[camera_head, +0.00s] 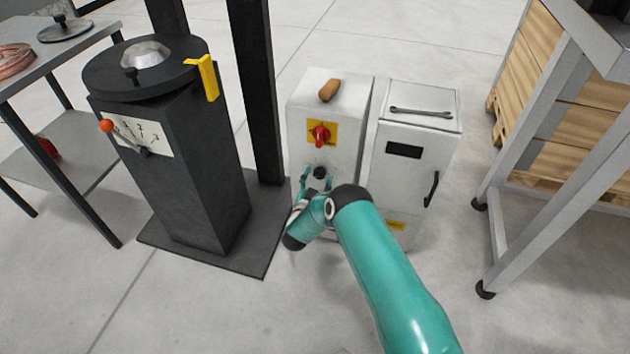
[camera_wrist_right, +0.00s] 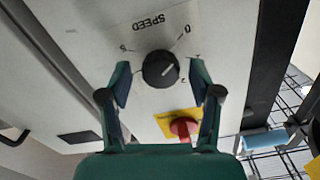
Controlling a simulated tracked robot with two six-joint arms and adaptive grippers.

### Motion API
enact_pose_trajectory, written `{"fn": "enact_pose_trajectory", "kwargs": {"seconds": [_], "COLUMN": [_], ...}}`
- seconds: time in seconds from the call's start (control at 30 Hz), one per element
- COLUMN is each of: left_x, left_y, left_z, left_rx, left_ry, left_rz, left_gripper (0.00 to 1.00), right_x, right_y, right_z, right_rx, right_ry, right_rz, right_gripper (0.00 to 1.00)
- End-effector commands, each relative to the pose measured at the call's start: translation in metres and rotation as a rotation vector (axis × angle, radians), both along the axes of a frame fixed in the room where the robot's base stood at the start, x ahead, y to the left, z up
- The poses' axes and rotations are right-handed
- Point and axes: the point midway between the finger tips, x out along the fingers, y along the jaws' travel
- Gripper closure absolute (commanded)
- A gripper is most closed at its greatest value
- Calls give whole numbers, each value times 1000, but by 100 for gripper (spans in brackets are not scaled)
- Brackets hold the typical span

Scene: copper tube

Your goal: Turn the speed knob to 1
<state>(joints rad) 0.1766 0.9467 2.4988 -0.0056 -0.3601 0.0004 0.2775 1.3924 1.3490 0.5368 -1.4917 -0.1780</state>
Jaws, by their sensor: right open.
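The speed knob (camera_wrist_right: 160,69) is a round black dial with a light pointer line, on a white panel marked SPEED with small numbers around it. In the right wrist view the panel appears turned over, and the pointer slants up and to the right. In the head view the knob (camera_head: 320,172) sits low on the front of the white cabinet (camera_head: 345,85). My right gripper (camera_wrist_right: 160,82) is open, one finger on each side of the knob, with gaps visible; I cannot tell its exact depth. It also shows in the head view (camera_head: 317,182). My left gripper is not in view.
A red switch (camera_head: 319,135) on a yellow plate sits above the knob. A second cabinet (camera_head: 412,150) with a black handle stands close on the right. A black machine (camera_head: 185,150) with an orange-tipped lever stands left. A grey-framed table (camera_head: 540,150) is at right.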

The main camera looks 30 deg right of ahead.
Motion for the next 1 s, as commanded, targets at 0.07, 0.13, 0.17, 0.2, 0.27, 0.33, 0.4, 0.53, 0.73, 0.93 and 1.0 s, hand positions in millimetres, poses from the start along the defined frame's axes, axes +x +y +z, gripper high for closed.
{"fn": "enact_pose_trajectory", "kwargs": {"seconds": [0.07,0.13,0.17,0.2,0.27,0.33,0.4,0.53,0.73,0.93,1.0], "left_x": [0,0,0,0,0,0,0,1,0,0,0], "left_y": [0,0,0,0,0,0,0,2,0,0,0], "left_z": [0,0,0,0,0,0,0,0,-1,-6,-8], "left_rx": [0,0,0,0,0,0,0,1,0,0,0], "left_ry": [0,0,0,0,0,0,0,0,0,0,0], "left_rz": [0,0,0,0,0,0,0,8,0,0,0], "left_gripper": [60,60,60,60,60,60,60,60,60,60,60], "right_x": [0,0,0,0,0,0,0,1,1,1,1], "right_y": [0,0,0,0,0,1,1,17,4,2,1], "right_z": [0,0,0,0,0,0,0,0,-1,-2,-2], "right_rx": [0,0,0,0,0,0,0,1,9,47,72], "right_ry": [0,0,0,0,0,0,0,1,-7,-54,-82], "right_rz": [0,0,0,0,0,0,0,7,5,4,3], "right_gripper": [37,37,38,45,55,67,78,97,97,97,97]}}
